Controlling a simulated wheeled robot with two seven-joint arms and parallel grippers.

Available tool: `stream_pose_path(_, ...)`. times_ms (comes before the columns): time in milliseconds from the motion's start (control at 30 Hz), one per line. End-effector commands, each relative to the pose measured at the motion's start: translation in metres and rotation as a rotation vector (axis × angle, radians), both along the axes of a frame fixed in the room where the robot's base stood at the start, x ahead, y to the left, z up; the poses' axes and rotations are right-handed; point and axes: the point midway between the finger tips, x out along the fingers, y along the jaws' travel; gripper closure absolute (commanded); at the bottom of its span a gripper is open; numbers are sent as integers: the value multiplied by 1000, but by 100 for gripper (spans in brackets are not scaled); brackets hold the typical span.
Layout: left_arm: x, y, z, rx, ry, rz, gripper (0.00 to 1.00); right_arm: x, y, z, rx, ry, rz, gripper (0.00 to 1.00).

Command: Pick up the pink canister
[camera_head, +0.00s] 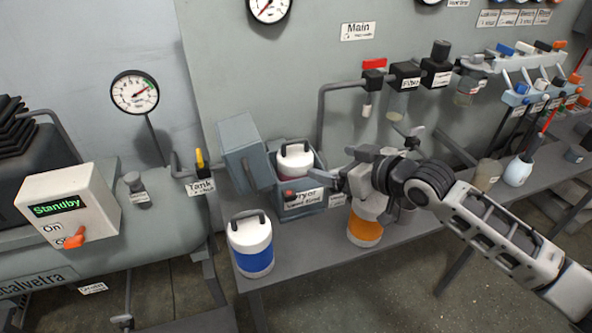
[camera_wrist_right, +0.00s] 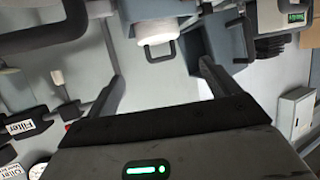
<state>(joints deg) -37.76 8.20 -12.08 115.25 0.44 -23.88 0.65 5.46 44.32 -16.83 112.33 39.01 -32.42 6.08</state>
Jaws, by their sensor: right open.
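My right gripper (camera_head: 341,187) is open and empty, just right of the box front and apart from that canister. In the right wrist view, a white canister top (camera_wrist_right: 156,30) with a dark handle shows beyond and between the open fingers (camera_wrist_right: 160,82). My left gripper is not in view.
A blue-banded canister (camera_head: 251,246) stands at the bench's left end. An orange-banded canister (camera_head: 366,228) stands under my right gripper. The box's raised lid (camera_head: 243,150) is at its left. Pipes and filters (camera_head: 405,76) line the wall behind.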

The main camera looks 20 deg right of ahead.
Motion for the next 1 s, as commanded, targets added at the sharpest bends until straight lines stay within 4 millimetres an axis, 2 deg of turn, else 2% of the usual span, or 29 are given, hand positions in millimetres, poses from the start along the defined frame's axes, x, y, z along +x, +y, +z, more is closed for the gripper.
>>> stream_pose_path(200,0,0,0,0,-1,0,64,41,20,-17,6,-3,0,12)
stream_pose_path(400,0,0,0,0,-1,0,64,70,33,-32,4,-2,1,12)
stream_pose_path(667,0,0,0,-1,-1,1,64,85,40,-40,1,-1,2,12)
stream_pose_path(1000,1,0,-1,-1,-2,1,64,120,53,-61,2,-1,1,12)
